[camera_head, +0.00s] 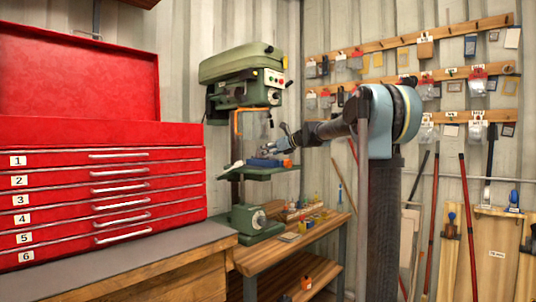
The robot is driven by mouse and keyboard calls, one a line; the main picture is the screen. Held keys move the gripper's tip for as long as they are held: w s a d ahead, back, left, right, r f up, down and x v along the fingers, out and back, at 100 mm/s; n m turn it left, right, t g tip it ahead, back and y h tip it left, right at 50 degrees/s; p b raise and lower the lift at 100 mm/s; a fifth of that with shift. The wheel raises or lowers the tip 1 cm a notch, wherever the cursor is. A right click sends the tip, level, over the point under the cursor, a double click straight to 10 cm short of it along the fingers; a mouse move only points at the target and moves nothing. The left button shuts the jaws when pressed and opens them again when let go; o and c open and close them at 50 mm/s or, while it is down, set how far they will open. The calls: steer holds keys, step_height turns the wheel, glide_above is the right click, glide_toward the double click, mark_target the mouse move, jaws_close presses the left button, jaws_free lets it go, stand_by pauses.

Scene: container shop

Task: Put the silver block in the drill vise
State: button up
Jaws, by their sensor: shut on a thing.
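The green drill press (240,75) stands at the middle, with its drill table (275,171) at mid-height. A small blue drill vise (265,162) sits on that table. My gripper (264,151) reaches in from the right and hangs just above the vise, under the drill head. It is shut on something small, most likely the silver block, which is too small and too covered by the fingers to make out. I cannot tell whether the held thing touches the vise jaws.
A red tool chest (100,195) with numbered drawers stands on a bench (150,262) at the left. A wooden workbench (275,258) with small items is below the drill press. An orange guard (237,135) hangs near the drill table. Tools hang on the right wall.

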steer(key=shift+f, duration=0.3)
steer(key=o, duration=1.3)
steer(key=shift+o, duration=0.2)
steer(key=shift+r, duration=0.1)
steer(key=shift+r, duration=0.2)
steer(key=v, duration=1.2)
steer(key=shift+r, duration=0.4)
